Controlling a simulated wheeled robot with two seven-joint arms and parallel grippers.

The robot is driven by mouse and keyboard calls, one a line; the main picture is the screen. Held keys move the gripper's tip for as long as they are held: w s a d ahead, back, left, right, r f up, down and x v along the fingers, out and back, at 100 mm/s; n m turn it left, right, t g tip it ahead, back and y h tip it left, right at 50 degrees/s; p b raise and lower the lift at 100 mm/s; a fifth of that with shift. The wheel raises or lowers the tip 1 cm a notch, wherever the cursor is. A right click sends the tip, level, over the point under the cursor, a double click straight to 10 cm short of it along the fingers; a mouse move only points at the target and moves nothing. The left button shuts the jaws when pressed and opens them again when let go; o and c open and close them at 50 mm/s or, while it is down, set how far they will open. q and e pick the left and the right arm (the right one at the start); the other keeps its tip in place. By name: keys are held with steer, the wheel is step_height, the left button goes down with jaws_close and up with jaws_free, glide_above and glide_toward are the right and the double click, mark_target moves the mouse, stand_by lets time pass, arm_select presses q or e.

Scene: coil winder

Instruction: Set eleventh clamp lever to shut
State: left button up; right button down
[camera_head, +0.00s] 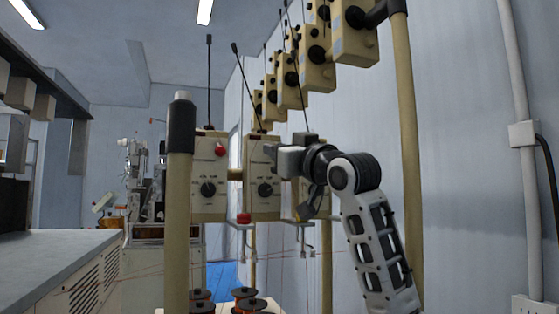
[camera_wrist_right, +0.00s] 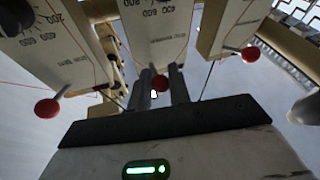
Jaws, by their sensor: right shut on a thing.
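Clamp levers with red ball knobs hang from cream tensioner boxes; I cannot tell by number which is the eleventh. In the right wrist view, my right gripper (camera_wrist_right: 163,76) has its two dark fingers around the middle red knob (camera_wrist_right: 160,83), shut on that lever under the middle box (camera_wrist_right: 155,30). Other red-knobbed levers show at the left (camera_wrist_right: 47,107) and right (camera_wrist_right: 250,54), apart from the fingers. In the head view, my right gripper (camera_head: 273,156) is at the row of boxes (camera_head: 208,177); its fingertips and the held lever are hidden there. My left gripper is not in view.
Upper boxes (camera_head: 354,35) run along a rail above. A thick post (camera_head: 178,215) stands at the front left and another post (camera_head: 408,130) at the right. Wire spools (camera_head: 244,293) sit below. A grey-topped cabinet (camera_head: 60,254) is at the left.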

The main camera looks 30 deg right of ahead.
steer(key=shift+w+f+n+t+b, duration=0.1)
steer(key=shift+f+n+t+b, duration=0.25)
steer(key=shift+t, duration=0.25)
steer(key=c, duration=1.3)
jaws_free()
steer(key=shift+c, duration=0.2)
